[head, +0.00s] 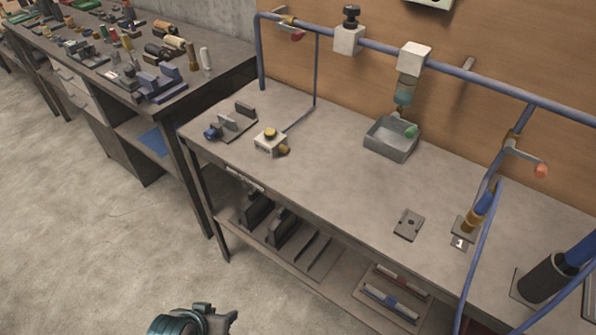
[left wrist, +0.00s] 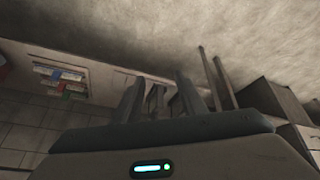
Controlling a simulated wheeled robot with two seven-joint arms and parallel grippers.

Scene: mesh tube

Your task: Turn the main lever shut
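Two levers show on the blue pipe frame in the head view. One lever with a red tip (head: 297,35) sits on the top pipe at the back left, beside a brass fitting. The other lever with an orange-red tip (head: 540,170) is at the right, on a brass fitting of the sloping pipe. I cannot tell which is the main lever. My left gripper (head: 212,312) is at the bottom edge, over the floor in front of the bench and far from both levers. In the left wrist view its two dark fingers (left wrist: 160,97) stand apart with nothing between them. My right gripper is out of view.
A cluttered second bench (head: 225,60) is at left. Open floor (head: 90,220) lies in front.

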